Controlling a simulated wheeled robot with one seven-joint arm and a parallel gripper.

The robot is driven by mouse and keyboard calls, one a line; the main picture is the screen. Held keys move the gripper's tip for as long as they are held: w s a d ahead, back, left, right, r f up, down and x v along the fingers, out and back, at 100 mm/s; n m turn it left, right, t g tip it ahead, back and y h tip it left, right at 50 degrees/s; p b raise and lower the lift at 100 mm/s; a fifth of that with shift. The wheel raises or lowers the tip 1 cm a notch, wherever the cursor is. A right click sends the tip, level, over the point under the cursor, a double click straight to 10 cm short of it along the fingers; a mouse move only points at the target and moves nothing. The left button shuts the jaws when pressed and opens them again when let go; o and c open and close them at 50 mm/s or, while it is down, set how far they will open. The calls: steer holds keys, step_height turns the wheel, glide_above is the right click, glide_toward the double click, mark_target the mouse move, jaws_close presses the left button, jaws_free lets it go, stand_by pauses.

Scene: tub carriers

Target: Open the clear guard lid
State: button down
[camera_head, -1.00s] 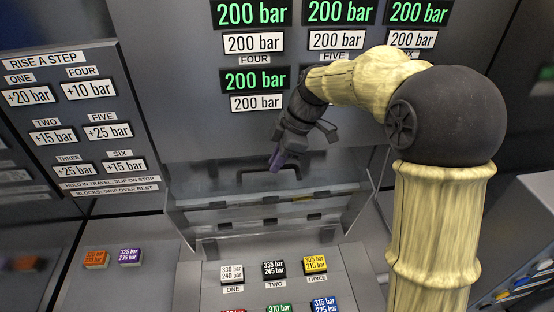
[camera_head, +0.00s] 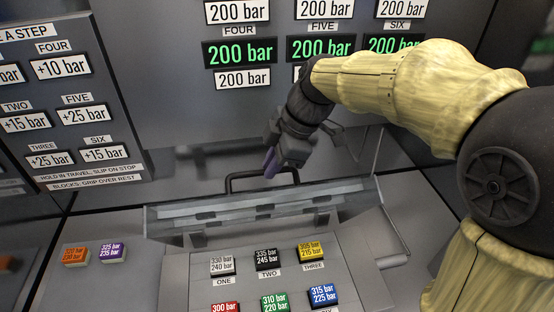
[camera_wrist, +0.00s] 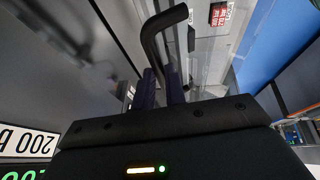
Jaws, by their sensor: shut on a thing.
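The clear guard lid (camera_head: 262,208) stands raised and tilted at the far side of the grey box that holds the coloured blocks. Its black bar handle (camera_head: 231,180) is along the lid's upper edge. My gripper (camera_head: 270,168) reaches the handle from above and is shut on it. In the wrist view the handle (camera_wrist: 160,28) runs to the purple fingertips (camera_wrist: 162,90). The exact contact on the bar is partly hidden by my gripper body.
Labelled blocks, white (camera_head: 222,265), black (camera_head: 267,259), yellow (camera_head: 311,252), red, green and blue, sit below the lid. Orange (camera_head: 75,254) and purple (camera_head: 112,252) blocks lie on the left ledge. A step panel (camera_head: 70,110) and pressure displays (camera_head: 240,52) stand behind.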

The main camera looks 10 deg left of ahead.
steer(key=c, duration=1.5)
jaws_free()
steer(key=shift+o, duration=0.2)
steer(key=shift+d, duration=0.1)
steer(key=v, duration=1.7)
steer(key=shift+r+b, duration=0.2)
steer(key=shift+b, duration=0.1)
